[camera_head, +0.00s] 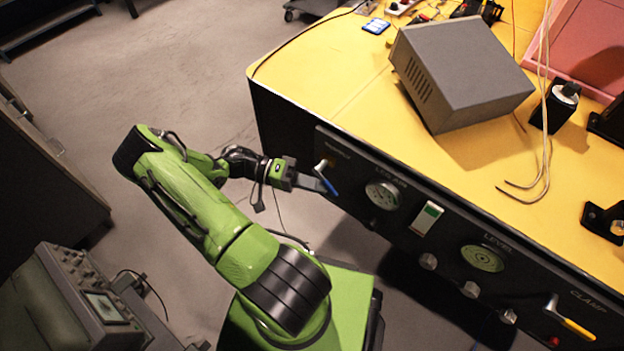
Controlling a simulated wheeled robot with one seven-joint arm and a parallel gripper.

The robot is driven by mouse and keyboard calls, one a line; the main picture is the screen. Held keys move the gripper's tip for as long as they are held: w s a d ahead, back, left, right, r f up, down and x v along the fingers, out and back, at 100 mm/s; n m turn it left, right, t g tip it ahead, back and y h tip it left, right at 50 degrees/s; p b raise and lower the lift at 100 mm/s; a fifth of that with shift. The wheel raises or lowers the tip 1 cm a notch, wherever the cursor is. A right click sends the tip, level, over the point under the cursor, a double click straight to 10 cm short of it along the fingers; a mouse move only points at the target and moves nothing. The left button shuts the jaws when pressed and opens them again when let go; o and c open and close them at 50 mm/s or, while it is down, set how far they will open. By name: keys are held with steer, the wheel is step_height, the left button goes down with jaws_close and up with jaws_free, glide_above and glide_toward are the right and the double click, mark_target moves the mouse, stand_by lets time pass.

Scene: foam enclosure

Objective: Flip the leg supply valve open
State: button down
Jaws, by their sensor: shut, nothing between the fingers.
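A small lever valve with a blue-tipped handle (328,184) is at the left end of the black front panel (395,245). Its handle slants down and to the right; the label above it is too small to read. My gripper (318,185) is shut and empty, reaching from the left with its fingertips right at the blue handle. I cannot tell whether they touch it. A second lever valve with a yellow handle (577,328) is at the panel's right end, by the label CLAMP.
A grey box (460,75) stands on the yellow tabletop (340,110). An instrument (85,300) is at lower left. Floor behind my arm is clear.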

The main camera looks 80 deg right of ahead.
steer(key=shift+s+a+r+n+g+b, duration=0.3)
steer(key=shift+s+n+g, duration=0.25)
steer(key=shift+g, duration=0.55)
steer(key=shift+s+a+r+n+g+b, duration=0.2)
steer(key=shift+s+n+g, duration=0.35)
steer(key=shift+g, duration=0.55)
steer(key=shift+s+r, duration=0.2)
steer(key=shift+f, duration=0.1)
steer(key=b, duration=0.3)
glide_toward(328, 190)
step_height(328, 190, down, 5)
steer(key=shift+w, duration=0.3)
